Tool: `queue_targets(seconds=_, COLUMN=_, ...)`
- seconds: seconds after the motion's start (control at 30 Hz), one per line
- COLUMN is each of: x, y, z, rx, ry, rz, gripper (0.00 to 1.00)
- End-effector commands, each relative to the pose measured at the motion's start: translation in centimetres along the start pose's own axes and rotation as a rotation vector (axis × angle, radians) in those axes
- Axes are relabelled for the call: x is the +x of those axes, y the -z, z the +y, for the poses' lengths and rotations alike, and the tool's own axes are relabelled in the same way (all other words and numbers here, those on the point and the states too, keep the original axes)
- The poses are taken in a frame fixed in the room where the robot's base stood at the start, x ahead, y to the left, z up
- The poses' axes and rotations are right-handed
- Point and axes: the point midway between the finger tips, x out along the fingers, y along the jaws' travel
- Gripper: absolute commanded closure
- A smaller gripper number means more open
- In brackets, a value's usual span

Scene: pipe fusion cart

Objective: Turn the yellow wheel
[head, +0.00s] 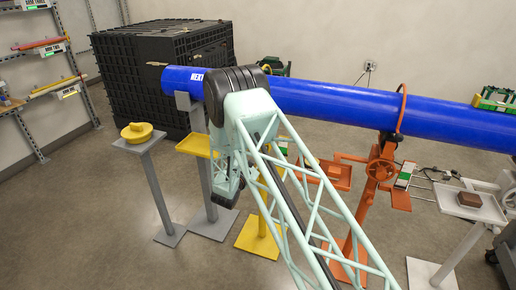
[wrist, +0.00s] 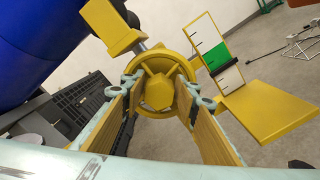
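The yellow wheel (wrist: 155,62) is in the middle of the wrist view, with a round rim, spokes and a blocky faceted hub facing me. It sits on a yellow stand; in the head view my arm hides the wheel. My gripper (wrist: 160,103) is open, its two fingers with tan pads spread to the left and right of the hub. The finger ends overlap the lower rim in the picture. I cannot tell whether either finger touches the wheel.
A blue pipe (head: 330,101) runs across above the stands. A yellow plate with a green-and-white scale (wrist: 217,57) is right of the wheel. An orange stand with its own wheel (head: 380,169) is to the right. Black crates (head: 150,75) stand behind. A grey stand (head: 157,190) holds a yellow cap-like piece (head: 137,132).

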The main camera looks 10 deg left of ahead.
Motion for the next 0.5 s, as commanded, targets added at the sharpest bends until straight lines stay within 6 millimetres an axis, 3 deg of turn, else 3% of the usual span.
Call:
queue_targets(seconds=0.27, x=-1.2, y=0.1, z=0.0, rx=0.000, ry=0.001, rz=0.001, gripper=0.72)
queue_targets(seconds=0.5, x=-3.9, y=0.1, z=0.1, rx=-0.001, ry=-0.001, rz=0.002, gripper=0.72)
